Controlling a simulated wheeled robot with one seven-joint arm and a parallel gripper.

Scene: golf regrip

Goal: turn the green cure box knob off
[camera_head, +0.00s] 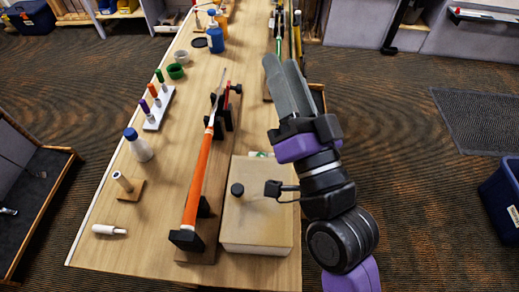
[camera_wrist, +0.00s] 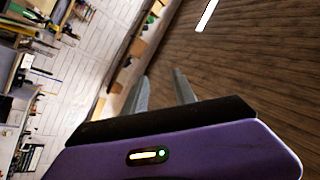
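A tan box (camera_head: 258,222) sits at the near right of the workbench, with a black cylindrical knob or cap (camera_head: 237,190) on its top. A small green patch (camera_head: 262,154) shows at the box's far edge, partly hidden; I cannot tell whether it is the green knob. My gripper (camera_head: 281,66) is raised beyond the box at the bench's right side, pointing away from it. In the wrist view my gripper (camera_wrist: 160,82) shows two grey fingers standing apart with nothing between them. No knob is visible in the wrist view.
On the workbench (camera_head: 140,255) left of the box, an orange-shafted club (camera_head: 198,178) lies in black holders. A white bottle with a blue cap (camera_head: 138,145), a marker rack (camera_head: 159,110) and green bowl (camera_head: 175,71) line the left side. Open carpet (camera_head: 390,140) lies to the right.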

